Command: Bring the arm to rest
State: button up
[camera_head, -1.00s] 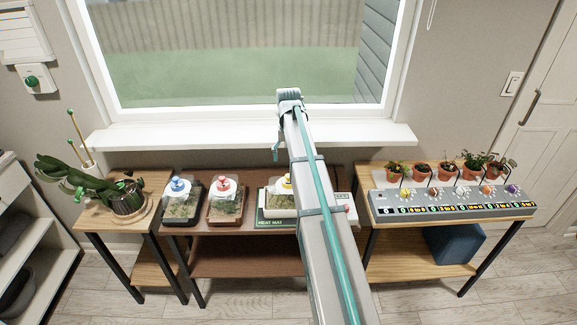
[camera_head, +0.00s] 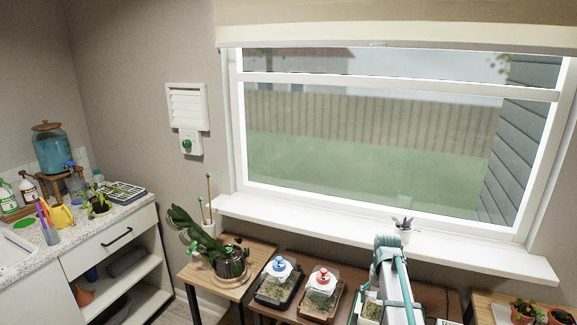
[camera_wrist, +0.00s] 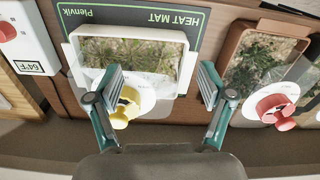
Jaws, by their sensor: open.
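My gripper (camera_wrist: 164,88) is open and empty in the wrist view. Its two fingers stand apart on either side of a clear lid with a yellow knob (camera_wrist: 127,106). The lid sits on a white seedling tray (camera_wrist: 187,72) on the black heat mat (camera_wrist: 150,18). I cannot tell how high the fingers are above the lid. In the head view my arm (camera_head: 396,290) reaches up from the lower right over the brown table, and its end hides part of that tray.
Lidded trays with a blue knob (camera_head: 279,265) and a red knob (camera_head: 323,277) stand to the left. A potted cactus (camera_head: 230,260) stands farther left. A small plant (camera_head: 403,228) is on the window sill (camera_head: 470,255) behind my arm. Terracotta pots (camera_head: 524,310) stand at lower right.

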jog(key=s+a+f+n, duration=0.2)
jog(key=s+a+f, duration=0.55)
jog(key=s, duration=0.35)
jog(key=s+a+f+n, duration=0.1)
jog(key=s+a+f, duration=0.6)
jog(key=s+f, duration=0.25)
jog(key=s+f+g, duration=0.3)
jog(key=s+f, duration=0.6)
jog(key=s, duration=0.5)
jog(key=s+f+g, duration=0.3)
jog(key=s+f, duration=0.6)
jog(key=s, duration=0.5)
jog(key=shift+s+g, duration=0.4)
jog(key=shift+d, duration=0.1)
